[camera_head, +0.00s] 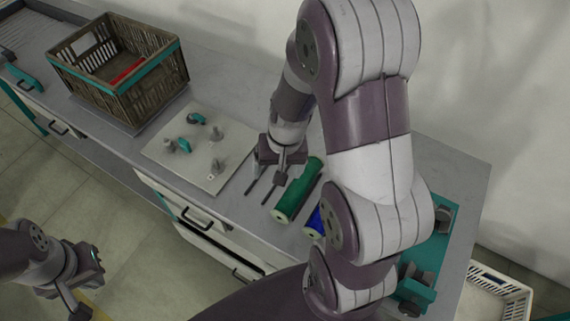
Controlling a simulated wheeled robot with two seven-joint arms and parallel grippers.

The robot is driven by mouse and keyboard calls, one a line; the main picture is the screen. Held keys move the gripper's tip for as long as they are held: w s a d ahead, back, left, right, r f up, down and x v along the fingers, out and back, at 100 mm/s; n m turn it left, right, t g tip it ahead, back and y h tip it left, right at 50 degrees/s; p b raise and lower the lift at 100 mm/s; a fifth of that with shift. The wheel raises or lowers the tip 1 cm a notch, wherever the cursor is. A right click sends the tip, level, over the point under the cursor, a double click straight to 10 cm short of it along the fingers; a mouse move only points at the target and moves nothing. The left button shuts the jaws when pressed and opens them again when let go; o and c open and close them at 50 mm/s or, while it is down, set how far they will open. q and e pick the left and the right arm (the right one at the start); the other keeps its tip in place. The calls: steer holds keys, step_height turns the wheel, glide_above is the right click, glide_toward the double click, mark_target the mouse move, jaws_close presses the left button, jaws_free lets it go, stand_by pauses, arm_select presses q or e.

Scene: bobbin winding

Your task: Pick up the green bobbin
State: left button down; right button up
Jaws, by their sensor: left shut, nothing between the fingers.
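The green bobbin (298,192) lies on its side on the grey bench top, with a pale end flange at its near end. My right gripper (258,197) is just left of the green bobbin, its two dark fingers apart with nothing visible between them. Whether the nearer finger touches the bobbin is hard to tell. My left gripper (82,287) is at the lower left, away from the bench top, shut and empty. The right arm covers part of the area right of the bobbin.
A blue bobbin (316,219) lies right of the green one, partly hidden by my arm. A pale board (172,164) with small fixtures is to the left. A brown crate (153,95) stands further left. A teal fixture (433,258) is on the right, and a white basket (511,295) is beyond.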

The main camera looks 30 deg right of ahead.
steer(key=w+d+f+m, duration=0.2)
steer(key=d+f+m, duration=0.1)
steer(key=d+f, duration=0.15)
steer(key=m+t, duration=0.1)
steer(key=m, duration=0.3)
glide_toward(301, 183)
steer(key=s, duration=0.2)
steer(key=w+f, duration=0.1)
steer(key=f, duration=0.1)
steer(key=a+f+b, duration=0.1)
steer(key=w+f, duration=0.1)
steer(key=f, duration=0.1)
steer(key=shift+w+a+f, duration=0.2)
steer(key=shift+w+f, duration=0.1)
steer(key=shift+w, duration=0.05)
steer(key=x, duration=0.4)
steer(key=shift+d+f, duration=0.35)
steer(key=shift+w+f, duration=0.15)
steer(key=shift+f, duration=0.05)
steer(key=shift+w, duration=0.15)
steer(key=c, duration=1.1)
steer(key=shift+c, duration=1)
arm_select(q)
steer(key=shift+s+a+f, duration=0.15)
steer(key=shift+s+f, duration=0.1)
steer(key=shift+s, duration=0.25)
steer(key=shift+s+a+f, duration=0.15)
steer(key=shift+s+f, duration=0.1)
steer(key=shift+s, duration=0.2)
